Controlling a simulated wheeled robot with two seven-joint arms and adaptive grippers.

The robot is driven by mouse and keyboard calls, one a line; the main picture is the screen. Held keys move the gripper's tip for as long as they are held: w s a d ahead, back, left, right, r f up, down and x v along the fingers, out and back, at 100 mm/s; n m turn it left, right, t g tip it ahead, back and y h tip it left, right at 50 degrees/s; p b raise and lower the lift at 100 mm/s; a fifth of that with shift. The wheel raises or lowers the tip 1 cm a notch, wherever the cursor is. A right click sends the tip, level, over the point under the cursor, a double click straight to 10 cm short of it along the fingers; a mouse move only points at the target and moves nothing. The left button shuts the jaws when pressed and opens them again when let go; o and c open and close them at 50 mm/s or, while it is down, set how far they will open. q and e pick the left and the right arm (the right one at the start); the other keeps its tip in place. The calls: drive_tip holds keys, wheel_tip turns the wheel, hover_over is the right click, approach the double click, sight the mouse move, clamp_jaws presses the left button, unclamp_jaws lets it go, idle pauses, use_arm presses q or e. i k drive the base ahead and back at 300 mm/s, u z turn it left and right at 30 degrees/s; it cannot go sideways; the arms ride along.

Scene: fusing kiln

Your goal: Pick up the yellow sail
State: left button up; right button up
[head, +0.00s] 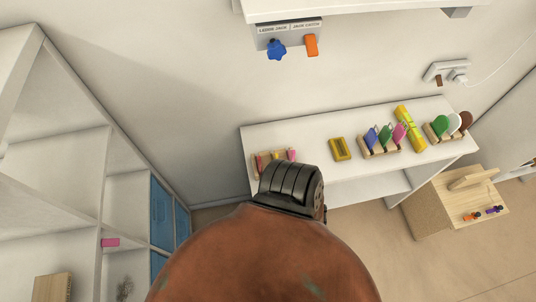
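I cannot make out a yellow sail for certain. A wooden rack (381,151) on the white shelf holds upright blue, green and pink pieces. A second rack (431,134) to its right holds green, white and brown rounded pieces. A yellow bar-like object (410,128) leans between them, and a small yellow tray (340,149) lies to the left. A third rack (259,163) with reddish and pink pieces is partly hidden behind my own orange-brown and black arm link. Neither gripper shows.
The white shelf unit (310,139) stands against the wall. A wooden box (441,206) with small orange and purple items is at its right. An open white cabinet (55,150) is at the left. Blue and orange handles hang from a wall panel (290,36).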

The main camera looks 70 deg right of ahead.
sight(274, 155)
drive_tip(key=z, duration=2.6)
